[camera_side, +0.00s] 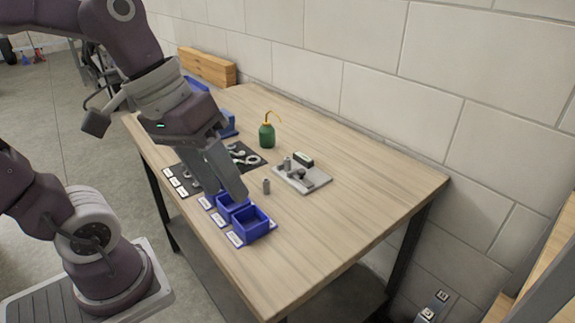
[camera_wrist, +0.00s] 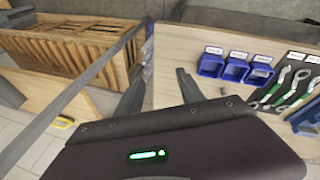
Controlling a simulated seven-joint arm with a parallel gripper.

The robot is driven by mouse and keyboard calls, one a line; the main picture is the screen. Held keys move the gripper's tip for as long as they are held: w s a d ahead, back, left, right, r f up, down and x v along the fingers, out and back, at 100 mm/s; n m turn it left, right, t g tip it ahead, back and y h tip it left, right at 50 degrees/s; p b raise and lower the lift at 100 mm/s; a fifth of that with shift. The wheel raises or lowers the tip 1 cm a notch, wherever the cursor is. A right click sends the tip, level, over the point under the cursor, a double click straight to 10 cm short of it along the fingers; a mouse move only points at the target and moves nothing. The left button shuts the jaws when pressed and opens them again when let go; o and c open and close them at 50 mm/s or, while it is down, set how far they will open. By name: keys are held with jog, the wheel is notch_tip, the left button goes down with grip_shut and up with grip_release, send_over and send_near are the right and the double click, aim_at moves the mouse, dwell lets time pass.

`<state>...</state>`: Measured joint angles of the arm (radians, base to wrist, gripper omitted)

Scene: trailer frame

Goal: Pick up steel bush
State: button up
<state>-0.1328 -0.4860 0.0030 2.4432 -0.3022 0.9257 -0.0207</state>
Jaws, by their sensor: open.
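A small grey metal cylinder (camera_side: 266,186), which looks like the steel bush, stands upright on the wooden table, right of the blue bins. Similar grey parts (camera_side: 288,165) are on a light grey plate (camera_side: 318,179) behind it; they are too small to tell exactly. My gripper (camera_side: 226,188) is open, above the table's front part, left of the cylinder and over the bins' area. In the wrist view my gripper (camera_wrist: 158,90) shows two spread fingers with nothing between them.
Blue bins (camera_side: 250,223) with white labels line the table's front edge. A black mat (camera_wrist: 285,85) holds several wrenches. A green oil can (camera_side: 267,134) stands behind, with a block wall (camera_side: 450,65) beyond. The right side of the table is clear.

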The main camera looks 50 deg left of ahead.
aim_at(288, 164)
jog(key=w+a+f+n+t+h, duration=0.1)
jog(key=w+a+f+n+h, duration=0.15)
jog(key=w+n, duration=0.55)
jog(key=w+a+f+n+t+h, duration=0.1)
jog(key=w+a+n+h, duration=0.3)
jog(key=w, duration=0.6)
jog(key=w+a+f+n+t+y, duration=0.1)
jog(key=w+a+f+n+t, duration=0.1)
jog(key=a+f+n, duration=0.3)
jog(key=w+a+f+n+t+y, duration=0.1)
jog(key=w+a+f+n+t, duration=0.1)
jog(key=a+f+n, duration=0.3)
jog(key=w+a+f+n+t+y, duration=0.1)
jog(key=a+f+n, duration=0.4)
jog(key=a, duration=0.6)
jog(key=shift+w+a+f+n+t+y, duration=0.1)
jog(key=shift+w+a+n+t+y, duration=0.15)
jog(key=shift+w, duration=0.35)
jog(key=shift+w+a+f+n+t+y, duration=0.15)
jog(key=shift+w+y, duration=0.15)
jog(key=shift+w, duration=0.25)
jog(key=x, duration=0.6)
jog(key=shift+w+d+r, duration=0.1)
jog(key=shift+w+d, duration=0.15)
jog(key=shift+d, duration=0.05)
jog(key=shift+w+d, duration=0.1)
jog(key=shift+w, duration=0.05)
grip_shut()
